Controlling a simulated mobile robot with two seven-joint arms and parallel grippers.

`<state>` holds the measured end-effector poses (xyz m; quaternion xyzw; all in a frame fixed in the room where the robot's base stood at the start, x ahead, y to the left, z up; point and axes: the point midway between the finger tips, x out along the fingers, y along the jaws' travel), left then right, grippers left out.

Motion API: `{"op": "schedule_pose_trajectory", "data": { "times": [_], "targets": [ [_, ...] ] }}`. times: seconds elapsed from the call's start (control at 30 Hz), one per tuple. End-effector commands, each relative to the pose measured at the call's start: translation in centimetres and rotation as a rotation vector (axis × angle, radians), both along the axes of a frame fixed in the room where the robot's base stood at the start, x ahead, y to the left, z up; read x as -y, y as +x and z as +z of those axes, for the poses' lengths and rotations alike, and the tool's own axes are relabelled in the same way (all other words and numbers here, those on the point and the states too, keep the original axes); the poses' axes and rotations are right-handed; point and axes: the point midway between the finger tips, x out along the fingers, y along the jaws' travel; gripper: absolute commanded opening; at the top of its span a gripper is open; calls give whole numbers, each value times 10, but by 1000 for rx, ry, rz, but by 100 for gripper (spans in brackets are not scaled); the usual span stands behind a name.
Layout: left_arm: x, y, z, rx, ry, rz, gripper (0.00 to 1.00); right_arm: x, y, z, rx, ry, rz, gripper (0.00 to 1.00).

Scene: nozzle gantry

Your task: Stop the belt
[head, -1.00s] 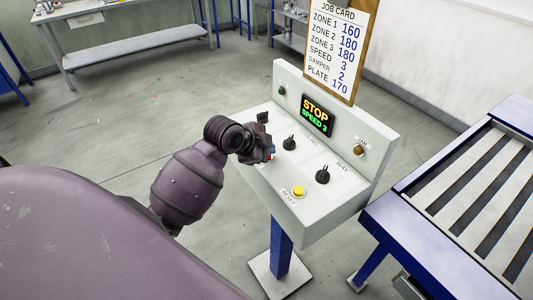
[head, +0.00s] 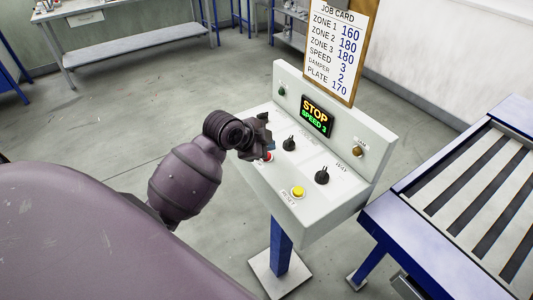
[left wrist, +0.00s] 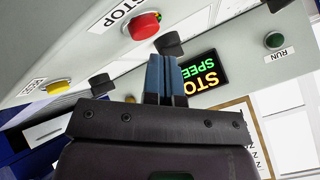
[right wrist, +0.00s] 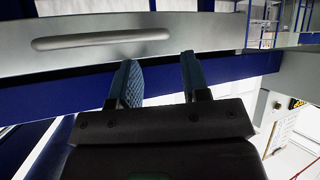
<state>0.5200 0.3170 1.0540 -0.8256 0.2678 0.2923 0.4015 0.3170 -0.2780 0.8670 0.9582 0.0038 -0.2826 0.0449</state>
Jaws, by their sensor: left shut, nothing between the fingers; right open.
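The control panel (head: 315,190) stands on a blue post. Its display (head: 316,116) reads STOP in orange and SPEED 3 in green. The red stop button (head: 268,156) is partly hidden by my left gripper (head: 268,145) in the head view. The left wrist view shows the red button (left wrist: 144,26) whole, beside a STOP label. My left gripper (left wrist: 166,72) is shut and empty, with its fingertips apart from the button. The green RUN button (left wrist: 275,40) is on the upright face. My right gripper (right wrist: 160,80) is open and empty, outside the head view.
Black knobs (head: 322,176) and a yellow reset button (head: 298,192) are on the panel. An amber lamp (head: 358,151) is on its back face. A job card (head: 336,50) stands behind. The slatted blue-framed conveyor (head: 415,187) is at the right.

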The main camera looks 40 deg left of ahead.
Motion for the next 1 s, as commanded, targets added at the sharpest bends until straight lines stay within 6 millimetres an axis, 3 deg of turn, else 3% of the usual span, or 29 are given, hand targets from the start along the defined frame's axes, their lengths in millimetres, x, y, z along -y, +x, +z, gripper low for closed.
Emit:
{"op": "schedule_pose_trajectory", "data": {
  "times": [0.63, 1.0],
  "targets": [
    [0, 1, 45, 3, 1, -1, 0, 0, 0, 0, 1, 0, 0, 43],
    [0, 0, 50, 0, 0, 0, 0, 0, 0, 0, 1, 0, 0, 43]
  ]
}}
